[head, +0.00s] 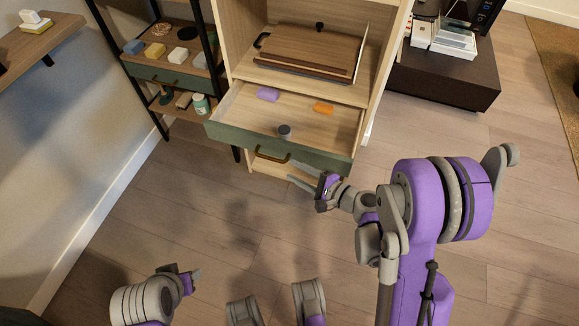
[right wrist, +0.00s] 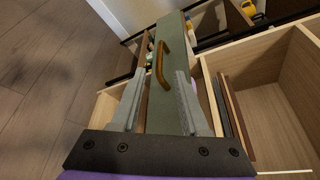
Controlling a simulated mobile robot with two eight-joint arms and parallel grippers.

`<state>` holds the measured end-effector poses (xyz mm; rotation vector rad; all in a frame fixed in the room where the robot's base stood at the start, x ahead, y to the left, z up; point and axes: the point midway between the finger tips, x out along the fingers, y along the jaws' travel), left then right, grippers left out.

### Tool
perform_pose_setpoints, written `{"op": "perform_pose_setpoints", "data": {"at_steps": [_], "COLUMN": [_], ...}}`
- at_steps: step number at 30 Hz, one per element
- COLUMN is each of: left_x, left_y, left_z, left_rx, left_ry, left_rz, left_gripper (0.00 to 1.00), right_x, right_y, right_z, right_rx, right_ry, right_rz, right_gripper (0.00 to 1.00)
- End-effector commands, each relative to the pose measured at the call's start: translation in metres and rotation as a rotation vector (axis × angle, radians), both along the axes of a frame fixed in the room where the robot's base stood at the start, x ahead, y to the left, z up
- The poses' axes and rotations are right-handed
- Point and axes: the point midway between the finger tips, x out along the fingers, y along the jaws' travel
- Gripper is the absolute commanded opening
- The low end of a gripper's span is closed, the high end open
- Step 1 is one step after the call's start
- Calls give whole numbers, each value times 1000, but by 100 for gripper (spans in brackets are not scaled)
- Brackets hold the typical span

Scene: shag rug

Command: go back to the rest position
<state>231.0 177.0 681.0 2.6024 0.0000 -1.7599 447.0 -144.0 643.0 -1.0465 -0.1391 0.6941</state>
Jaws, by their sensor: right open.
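My right gripper (head: 292,171) is open and empty, just in front of the pulled-out green-fronted drawer (head: 325,159). In the right wrist view its two grey fingers (right wrist: 161,72) point toward the drawer front, with the brown handle (right wrist: 161,64) beyond and between them. I cannot tell whether a finger touches the drawer. My right arm reaches in from the right. At the bottom left, part of my left arm (head: 140,305) shows; the state of its gripper is unclear.
The drawer holds a purple item (head: 267,94), an orange item (head: 323,108) and a dark round-topped item (head: 285,131). Above it a brown board (head: 310,50) lies in the cabinet. A dark-framed shelf (head: 165,72) stands left, a low dark cabinet (head: 447,78) right. Wood floor in front is clear.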

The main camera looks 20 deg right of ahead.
Motion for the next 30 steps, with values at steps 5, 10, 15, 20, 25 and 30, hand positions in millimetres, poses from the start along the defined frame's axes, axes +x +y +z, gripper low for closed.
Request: {"op": "perform_pose_setpoints", "data": {"at_steps": [5, 10, 15, 20, 25, 30], "left_x": [0, 0, 0, 0, 0, 0], "left_y": [0, 0, 0, 0, 0, 0], "left_z": [0, 0, 0, 0, 0, 0], "left_rx": [0, 0, 0, 0, 0, 0], "left_ry": [0, 0, 0, 0, 0, 0], "left_rz": [0, 0, 0, 0, 0, 0], "left_gripper": [50, 50, 50, 50, 50, 50], "right_x": [0, 0, 0, -6, -32, -74], "right_y": [0, 0, 0, 9, 29, 37], "right_z": [0, 0, 0, 3, 10, 14], "right_rx": [0, 0, -1, -85, -360, -691], "right_ry": [0, 0, 0, 8, 27, 35], "right_rz": [0, 0, 1, 41, 176, 353], "right_gripper": [45, 45, 45, 45, 45, 45]}}
